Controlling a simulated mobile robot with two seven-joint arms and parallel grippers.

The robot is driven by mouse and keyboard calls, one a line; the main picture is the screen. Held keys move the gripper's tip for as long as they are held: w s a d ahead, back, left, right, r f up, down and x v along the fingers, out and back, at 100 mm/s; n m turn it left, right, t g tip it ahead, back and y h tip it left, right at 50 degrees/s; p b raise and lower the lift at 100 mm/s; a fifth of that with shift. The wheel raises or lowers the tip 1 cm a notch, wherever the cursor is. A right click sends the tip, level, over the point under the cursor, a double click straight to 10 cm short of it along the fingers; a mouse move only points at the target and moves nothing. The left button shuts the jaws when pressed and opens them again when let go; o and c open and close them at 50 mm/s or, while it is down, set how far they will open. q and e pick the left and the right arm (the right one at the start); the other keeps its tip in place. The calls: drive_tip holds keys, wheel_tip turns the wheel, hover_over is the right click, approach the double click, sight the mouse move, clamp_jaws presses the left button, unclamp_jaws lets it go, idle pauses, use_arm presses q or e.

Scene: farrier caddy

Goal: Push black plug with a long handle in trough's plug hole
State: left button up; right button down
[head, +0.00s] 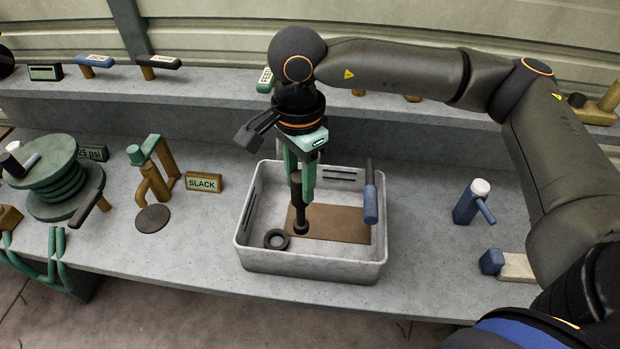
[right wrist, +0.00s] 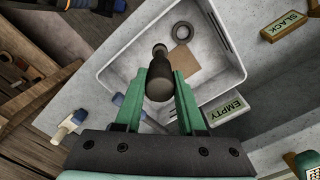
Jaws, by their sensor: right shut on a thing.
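The black plug with a long handle (head: 299,203) hangs roughly upright from my right gripper (head: 301,172), which is shut on its handle. It also shows between the green fingers in the right wrist view (right wrist: 159,78). The plug's lower end is over the inside of the pale grey trough (head: 312,266). A dark ring (head: 267,241), which looks like the plug hole, is on the trough floor, to the left of the plug's lower end. The ring also shows in the right wrist view (right wrist: 173,35). Plug and ring look apart. My left gripper is not in view.
A brown patch (head: 345,226) covers part of the trough floor. A blue-handled tool (head: 370,204) is at the trough's right side. A SLACK sign (head: 203,183) and green reel (head: 66,175) stand left. A blue bottle-like item (head: 466,208) stands right.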

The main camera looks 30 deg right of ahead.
drive_tip(key=m, duration=0.4)
drive_tip(key=shift+w+a, duration=0.4)
drive_tip(key=w+a+m, duration=0.1)
drive_tip(key=m, duration=0.6)
drive_tip(key=w+a+m, duration=0.1)
drive_tip(key=m, duration=0.7)
drive_tip(key=w+a+m, duration=0.1)
drive_tip(key=m, duration=0.7)
drive_tip(key=shift+w+a+r, duration=0.2)
drive_tip(key=shift+w+a, duration=0.05)
drive_tip(key=shift+w, duration=0.15)
drive_tip(key=shift+f+b, duration=2.35)
drive_tip(key=shift+f, duration=0.2)
